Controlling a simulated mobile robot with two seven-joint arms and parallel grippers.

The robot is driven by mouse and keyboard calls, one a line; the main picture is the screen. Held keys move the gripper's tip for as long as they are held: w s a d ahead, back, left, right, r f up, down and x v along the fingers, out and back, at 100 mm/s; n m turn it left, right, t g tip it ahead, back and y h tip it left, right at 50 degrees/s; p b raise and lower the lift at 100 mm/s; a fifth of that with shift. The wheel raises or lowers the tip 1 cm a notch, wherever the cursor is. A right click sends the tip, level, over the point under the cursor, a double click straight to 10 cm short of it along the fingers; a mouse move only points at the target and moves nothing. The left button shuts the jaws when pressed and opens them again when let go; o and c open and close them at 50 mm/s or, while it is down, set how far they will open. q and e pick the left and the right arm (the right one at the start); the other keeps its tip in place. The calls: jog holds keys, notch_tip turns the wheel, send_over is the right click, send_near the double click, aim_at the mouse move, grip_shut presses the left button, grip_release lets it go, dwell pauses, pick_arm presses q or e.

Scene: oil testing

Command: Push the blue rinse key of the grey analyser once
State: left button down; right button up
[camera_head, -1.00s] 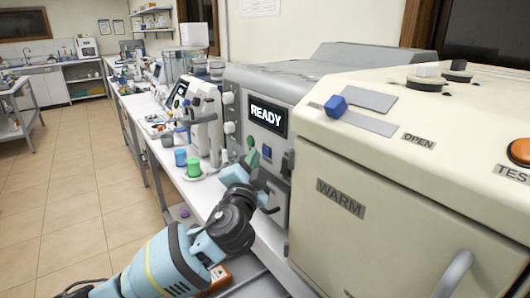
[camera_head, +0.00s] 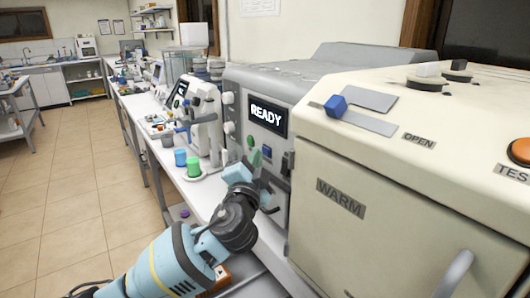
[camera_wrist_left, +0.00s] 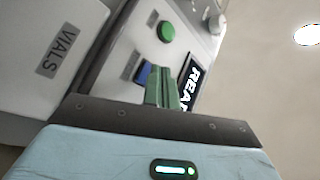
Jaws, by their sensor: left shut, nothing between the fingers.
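The grey analyser (camera_head: 240,77) stands on the bench with a lit READY screen (camera_head: 267,115). Its blue rinse key (camera_head: 267,152) is below the screen, and a green button (camera_head: 250,141) is to the left of the key. My left gripper (camera_head: 254,158) is shut and empty, its green fingertips close to the panel, left of the blue key. In the left wrist view the green fingers (camera_wrist_left: 163,88) stand beside the blue key (camera_wrist_left: 144,73) and hide part of its surroundings. I cannot tell whether they touch the panel. The right gripper is not in view.
A large cream machine (camera_head: 400,160) marked WARM and OPEN stands close on the right. A VIALS label (camera_wrist_left: 61,50) shows in the left wrist view.

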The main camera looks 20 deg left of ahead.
pick_arm(q)
jog(key=shift+w, duration=0.1)
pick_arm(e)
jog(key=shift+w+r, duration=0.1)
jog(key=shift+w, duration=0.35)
pick_arm(q)
jog(key=shift+w+d, duration=0.25)
jog(key=shift+w, duration=0.1)
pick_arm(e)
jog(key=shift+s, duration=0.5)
pick_arm(q)
jog(key=shift+s, duration=0.15)
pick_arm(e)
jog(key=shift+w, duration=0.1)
pick_arm(q)
jog(key=shift+s+a, duration=0.4)
jog(key=shift+s, duration=0.2)
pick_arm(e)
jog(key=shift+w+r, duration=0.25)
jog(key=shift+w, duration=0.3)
pick_arm(q)
jog(key=s, duration=0.1)
jog(key=s+a+p, duration=0.1)
jog(key=s, duration=0.1)
jog(key=s+a, duration=0.1)
jog(key=shift+s+a, duration=0.15)
jog(key=shift+a, duration=0.1)
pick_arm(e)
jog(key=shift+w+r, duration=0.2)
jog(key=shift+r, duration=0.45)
